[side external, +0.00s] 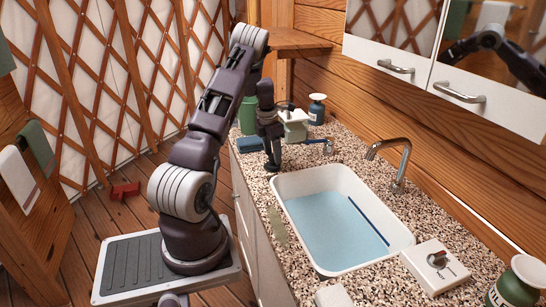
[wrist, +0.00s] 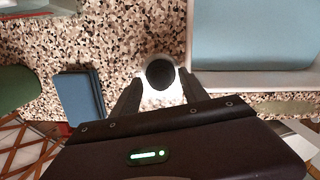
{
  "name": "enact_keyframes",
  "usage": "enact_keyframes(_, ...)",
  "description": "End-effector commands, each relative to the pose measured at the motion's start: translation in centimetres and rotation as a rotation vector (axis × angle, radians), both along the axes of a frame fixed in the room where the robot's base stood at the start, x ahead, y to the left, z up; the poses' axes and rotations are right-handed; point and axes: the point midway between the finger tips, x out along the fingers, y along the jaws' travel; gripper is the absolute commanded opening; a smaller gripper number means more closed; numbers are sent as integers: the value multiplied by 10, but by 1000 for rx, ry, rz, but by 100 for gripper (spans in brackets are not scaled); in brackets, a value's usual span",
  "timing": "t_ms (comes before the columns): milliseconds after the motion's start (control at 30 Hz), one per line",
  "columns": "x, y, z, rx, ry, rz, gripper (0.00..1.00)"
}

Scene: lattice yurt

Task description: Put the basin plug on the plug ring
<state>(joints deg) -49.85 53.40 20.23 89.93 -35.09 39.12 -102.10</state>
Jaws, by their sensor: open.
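My gripper (side external: 271,160) points down at the counter just left of the basin's far corner. In the wrist view my gripper (wrist: 160,88) is open, with one finger on each side of a small round dark piece on a pale disc (wrist: 160,73), which looks like the basin plug. Whether the fingers touch it I cannot tell. In the side view it is mostly hidden by the fingers. The white basin (side external: 283,199) holds pale blue water and has a dark blue bar (side external: 368,220) along its right side. I cannot make out a plug ring for certain.
A blue-grey block (side external: 250,144) and green container (side external: 247,115) stand beyond my gripper. A white dispenser (side external: 294,128), blue bottle (side external: 317,108) and small blue-and-metal item (side external: 318,142) are behind. A tap (side external: 397,165) rises right of the basin. A white box with a knob (side external: 435,268) is near right.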

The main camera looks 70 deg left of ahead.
Motion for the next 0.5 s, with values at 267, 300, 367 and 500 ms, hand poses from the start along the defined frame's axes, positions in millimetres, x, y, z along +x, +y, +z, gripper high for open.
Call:
enact_keyframes(267, -8, -1, 76, 5, -3, 0, 52)
enact_keyframes(300, -9, -2, 84, 5, -3, 0, 52)
enact_keyframes(367, -10, -2, 93, 4, -2, 0, 52)
enact_keyframes(500, -7, -9, 111, 6, -9, -36, 52)
